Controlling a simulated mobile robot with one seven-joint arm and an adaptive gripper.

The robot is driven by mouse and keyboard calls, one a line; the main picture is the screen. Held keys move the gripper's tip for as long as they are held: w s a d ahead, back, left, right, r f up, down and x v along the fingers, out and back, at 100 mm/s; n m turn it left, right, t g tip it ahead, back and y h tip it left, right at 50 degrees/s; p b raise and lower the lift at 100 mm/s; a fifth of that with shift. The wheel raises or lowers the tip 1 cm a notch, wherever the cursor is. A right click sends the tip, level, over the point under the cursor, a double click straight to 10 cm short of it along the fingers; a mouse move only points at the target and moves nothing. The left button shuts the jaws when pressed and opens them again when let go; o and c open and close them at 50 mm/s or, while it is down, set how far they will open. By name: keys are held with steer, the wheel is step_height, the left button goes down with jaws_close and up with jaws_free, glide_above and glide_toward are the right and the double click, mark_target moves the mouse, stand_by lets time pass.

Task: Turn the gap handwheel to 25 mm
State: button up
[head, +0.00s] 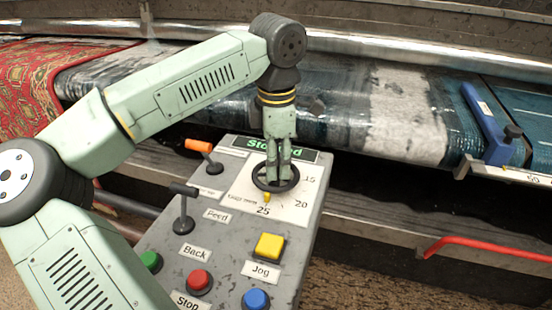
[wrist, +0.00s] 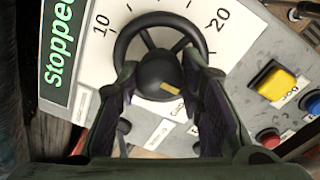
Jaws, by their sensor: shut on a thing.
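The gap handwheel (head: 290,187) is a black wheel on a white dial plate on the grey control panel. It also shows in the wrist view (wrist: 158,70), where its hub sits between my fingers. My gripper (head: 278,176) comes down from above and is shut on the handwheel. The dial (head: 312,193) shows 15, 20 and 25 in the head view, and 10 and 20 in the wrist view. A yellow pointer (head: 267,197) at the wheel's near side lies just above the 25 mark. My fingers hide part of the wheel and dial.
The green display (wrist: 62,50) reads "Stopped". Orange (head: 199,146) and black (head: 184,190) levers stand left of the dial. Yellow (head: 269,246), red (head: 199,281), blue (head: 256,299) and green buttons are nearer. A red rail (head: 480,240) is at the right. A patterned rug (head: 50,85) lies behind.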

stand_by(0.4)
steer(key=o, duration=1.2)
steer(key=shift+c, duration=0.2)
steer(key=shift+r, duration=0.1)
step_height(320, 180, up, 12)
steer(key=shift+s, duration=0.2)
